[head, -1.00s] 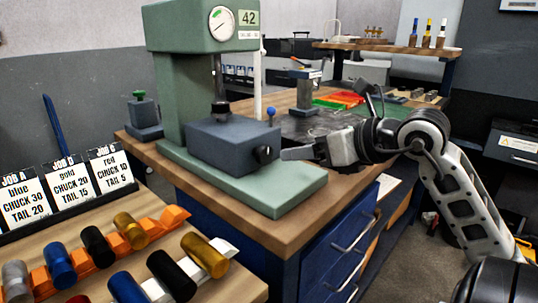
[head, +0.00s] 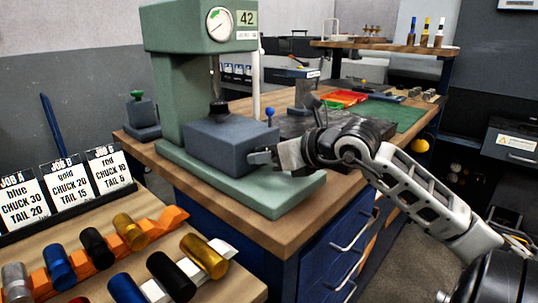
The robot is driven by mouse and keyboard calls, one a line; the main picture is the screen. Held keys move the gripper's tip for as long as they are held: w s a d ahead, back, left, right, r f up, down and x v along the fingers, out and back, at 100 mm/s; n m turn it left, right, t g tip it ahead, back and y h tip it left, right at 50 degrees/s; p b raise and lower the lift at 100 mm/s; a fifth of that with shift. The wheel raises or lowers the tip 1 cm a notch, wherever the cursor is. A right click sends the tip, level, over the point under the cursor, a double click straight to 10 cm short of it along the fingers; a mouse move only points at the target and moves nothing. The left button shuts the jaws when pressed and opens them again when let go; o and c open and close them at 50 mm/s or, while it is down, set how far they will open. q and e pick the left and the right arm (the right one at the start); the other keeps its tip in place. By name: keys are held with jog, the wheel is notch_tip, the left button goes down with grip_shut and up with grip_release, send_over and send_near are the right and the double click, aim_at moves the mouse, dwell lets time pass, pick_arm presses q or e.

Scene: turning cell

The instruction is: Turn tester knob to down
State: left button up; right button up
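The tester (head: 178,90) is a green press with a round dial (head: 218,24) and a "42" label, standing on the workbench. A blue-grey box (head: 222,143) sits on its green base. In the earlier frame the dark knob shows on the box's right face; now my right gripper (head: 262,157) covers that spot. Its fingertips are at the knob, and the knob is hidden, so I cannot tell whether they are shut on it. My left gripper is not in view.
A blue-topped pin (head: 270,116) stands just behind the box. A rack (head: 85,265) of coloured cylinders and the job cards (head: 70,190) are at the lower left. Blue drawers (head: 335,245) lie under the bench. A green mat (head: 395,115) lies farther back.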

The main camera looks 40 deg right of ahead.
jog(key=c, duration=0.4)
jog(key=shift+f+n+b, duration=0.15)
jog(key=shift+n+b, duration=0.15)
jog(key=shift+b, duration=0.35)
jog(key=shift+h+b, duration=0.3)
jog(key=shift+b, duration=0.1)
jog(key=shift+n, duration=0.3)
jog(key=o, duration=1)
jog(key=shift+r, duration=0.2)
jog(key=shift+c, duration=0.2)
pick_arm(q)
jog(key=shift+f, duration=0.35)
